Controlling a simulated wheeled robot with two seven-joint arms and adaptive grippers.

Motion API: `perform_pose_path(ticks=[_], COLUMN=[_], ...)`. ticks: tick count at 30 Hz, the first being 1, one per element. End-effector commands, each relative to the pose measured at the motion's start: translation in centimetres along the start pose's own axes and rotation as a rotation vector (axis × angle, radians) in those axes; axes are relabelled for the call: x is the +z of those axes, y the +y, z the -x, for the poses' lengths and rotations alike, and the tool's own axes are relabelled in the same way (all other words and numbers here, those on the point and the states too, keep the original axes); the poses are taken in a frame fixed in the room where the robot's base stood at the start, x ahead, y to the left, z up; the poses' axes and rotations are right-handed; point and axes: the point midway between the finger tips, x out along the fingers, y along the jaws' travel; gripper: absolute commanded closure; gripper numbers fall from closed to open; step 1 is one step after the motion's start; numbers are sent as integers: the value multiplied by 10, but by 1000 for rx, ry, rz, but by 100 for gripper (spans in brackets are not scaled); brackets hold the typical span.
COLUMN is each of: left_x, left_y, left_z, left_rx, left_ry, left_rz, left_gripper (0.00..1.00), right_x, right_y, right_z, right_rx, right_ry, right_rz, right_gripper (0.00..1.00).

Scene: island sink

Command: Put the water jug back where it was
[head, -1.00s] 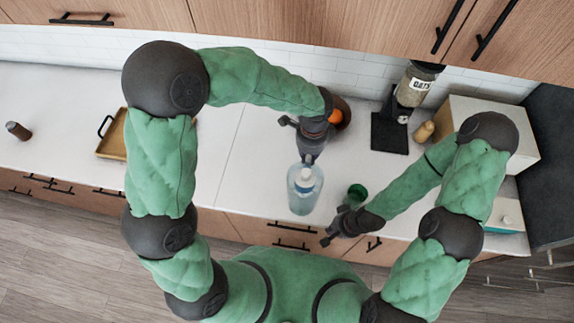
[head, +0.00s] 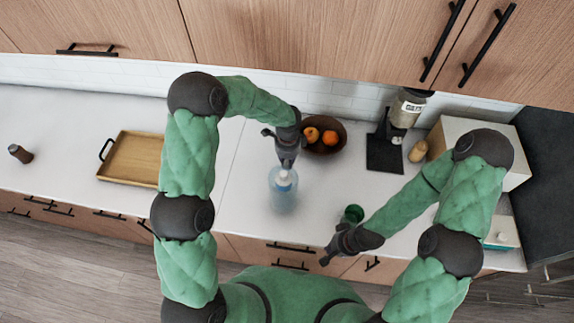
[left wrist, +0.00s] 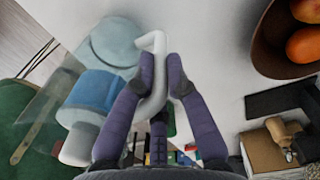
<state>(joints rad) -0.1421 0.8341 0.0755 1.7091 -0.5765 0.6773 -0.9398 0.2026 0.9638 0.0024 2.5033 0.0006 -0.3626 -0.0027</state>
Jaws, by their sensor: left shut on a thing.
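The water jug (head: 284,193) is clear and bluish, over the counter left of the green cup. My left gripper (head: 287,163) is at its top, on the side towards the wall. In the left wrist view my left gripper (left wrist: 163,72) is shut on the jug's white handle (left wrist: 153,43). The jug's blue band (left wrist: 95,90) and clear body show to the left of the fingers. I cannot tell whether the jug touches the counter. My right gripper (head: 330,256) hangs by the counter's front edge, near the green cup; its finger opening is unclear.
A brown bowl (head: 325,147) with oranges stands behind the jug. A green cup (head: 352,214) is to its right. A black-based dispenser (head: 384,155) stands at the back right. A wooden tray (head: 130,158) lies left. The counter between tray and jug is largely clear.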

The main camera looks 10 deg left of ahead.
Motion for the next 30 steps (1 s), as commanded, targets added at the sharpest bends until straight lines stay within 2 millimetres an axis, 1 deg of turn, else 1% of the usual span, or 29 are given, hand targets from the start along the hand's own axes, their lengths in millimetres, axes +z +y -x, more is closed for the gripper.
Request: perform_pose_path(ticks=[1,6,9,20,21,23,24,30], left_x=[2,2,2,1,1,1,1,1], left_y=[-3,-2,-3,-3,-2,-2,-2,-2], left_z=[-4,-24,-31,-35,-36,-35,-35,-35], left_rx=[1,3,0,-1,1,1,1,1], left_ry=[0,0,0,0,0,0,0,0], left_rz=[1,0,0,0,0,0,0,0], left_gripper=[100,100,100,100,82,65,62,62], right_x=[0,0,0,0,0,0,0,0], right_y=[0,-3,-4,-3,-3,-3,-3,-3], right_z=[2,8,10,8,8,8,8,8], right_rx=[0,0,0,0,0,0,0,0], right_ry=[0,0,0,0,0,0,0,0], right_rz=[0,0,0,0,0,0,0,0], right_gripper=[100,100,100,100,100,100,100,100])
